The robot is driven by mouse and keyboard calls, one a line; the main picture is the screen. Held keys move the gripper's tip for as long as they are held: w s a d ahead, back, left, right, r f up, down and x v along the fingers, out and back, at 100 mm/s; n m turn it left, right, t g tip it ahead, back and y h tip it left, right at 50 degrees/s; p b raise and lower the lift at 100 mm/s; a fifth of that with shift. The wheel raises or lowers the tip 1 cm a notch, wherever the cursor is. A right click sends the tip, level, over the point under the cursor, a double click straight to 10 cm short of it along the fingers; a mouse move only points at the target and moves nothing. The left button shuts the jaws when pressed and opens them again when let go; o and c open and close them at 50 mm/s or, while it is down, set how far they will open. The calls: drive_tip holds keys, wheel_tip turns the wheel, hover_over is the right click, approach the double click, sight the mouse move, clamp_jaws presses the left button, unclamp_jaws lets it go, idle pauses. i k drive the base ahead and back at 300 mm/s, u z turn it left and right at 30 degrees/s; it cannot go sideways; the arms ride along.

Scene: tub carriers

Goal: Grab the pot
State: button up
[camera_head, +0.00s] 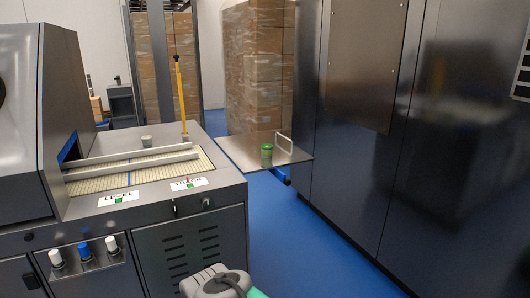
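A small green pot (267,155) stands upright on a flat metal shelf (240,152) in the head view, right of centre. It is near the shelf's right front part, beside a pale upright loop handle (284,143). The pot is small in the picture, so its details are hard to make out. The fingers of my gripper are not in view, and nothing is seen touching the pot.
A dark machine with a slatted conveyor bed (140,168) stands at left. A tall dark cabinet (350,130) rises close to the shelf's right side. Wrapped box stacks (252,70) stand behind. The blue floor (300,240) between the machine and cabinet looks clear.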

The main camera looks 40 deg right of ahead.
sight(267, 149)
drive_tip(key=z, duration=0.45)
drive_tip(key=i, duration=1.1)
drive_tip(key=z, duration=0.9)
drive_tip(key=i, duration=0.3)
drive_tip(key=k, duration=0.5)
drive_tip(key=u, duration=3.6)
drive_tip(key=k, duration=0.9)
drive_tip(key=z, duration=1.6)
